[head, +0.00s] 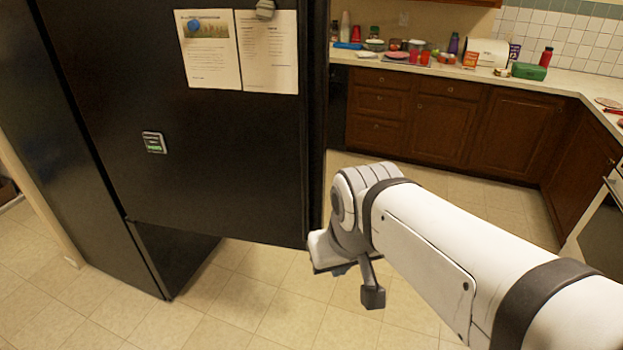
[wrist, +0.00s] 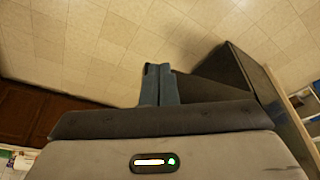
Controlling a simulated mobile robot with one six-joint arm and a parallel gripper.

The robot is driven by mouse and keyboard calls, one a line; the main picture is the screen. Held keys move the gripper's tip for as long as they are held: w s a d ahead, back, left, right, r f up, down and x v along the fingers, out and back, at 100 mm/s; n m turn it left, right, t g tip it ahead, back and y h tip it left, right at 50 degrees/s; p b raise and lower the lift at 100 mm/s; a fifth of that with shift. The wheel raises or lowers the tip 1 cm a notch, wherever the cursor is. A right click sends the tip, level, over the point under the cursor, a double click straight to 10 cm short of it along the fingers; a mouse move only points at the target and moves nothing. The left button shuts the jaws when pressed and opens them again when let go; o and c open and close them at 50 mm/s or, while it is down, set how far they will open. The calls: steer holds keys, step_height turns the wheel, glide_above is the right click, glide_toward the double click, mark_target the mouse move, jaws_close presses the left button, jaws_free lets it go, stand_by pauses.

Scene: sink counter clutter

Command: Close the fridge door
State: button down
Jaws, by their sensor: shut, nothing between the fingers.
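The black fridge door (head: 200,110) stands open at the left of the head view, its free edge toward the middle. The dark fridge body (head: 85,130) and a lower black door (head: 165,255) show to its left and below. My white arm reaches in from the right, and its wrist is beside the open door's lower free corner. In the wrist view my gripper (wrist: 160,72) is shut and empty over the floor. A dark fridge part (wrist: 235,75) lies to its right; I cannot tell whether anything touches.
Two papers (head: 240,50) and a small timer (head: 154,142) are on the door. A counter (head: 580,86) with clutter over brown cabinets (head: 440,120) stands at the back right. The tiled floor (head: 270,300) is clear in front of the fridge.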

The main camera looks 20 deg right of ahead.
steer(key=n+t+b, duration=1)
steer(key=n+b, duration=0.3)
glide_toward(315, 187)
steer(key=s+d+r, duration=0.3)
steer(key=s, duration=0.4)
steer(key=w+a+f+n+t+y+b, duration=0.1)
steer(key=w+n, duration=0.1)
steer(key=w, duration=0.2)
steer(key=w+a+f+n+t+y+b, duration=0.1)
steer(key=w+n+y, duration=0.1)
steer(key=w+n, duration=0.1)
steer(key=w+a+f+n+t+y+b, duration=0.1)
steer(key=w+a+f+n+y, duration=0.1)
steer(key=w, duration=0.3)
steer(key=shift+w+n+t, duration=0.3)
steer(key=shift+w+n, duration=0.05)
steer(key=shift+n, duration=0.35)
steer(key=shift+y, duration=0.3)
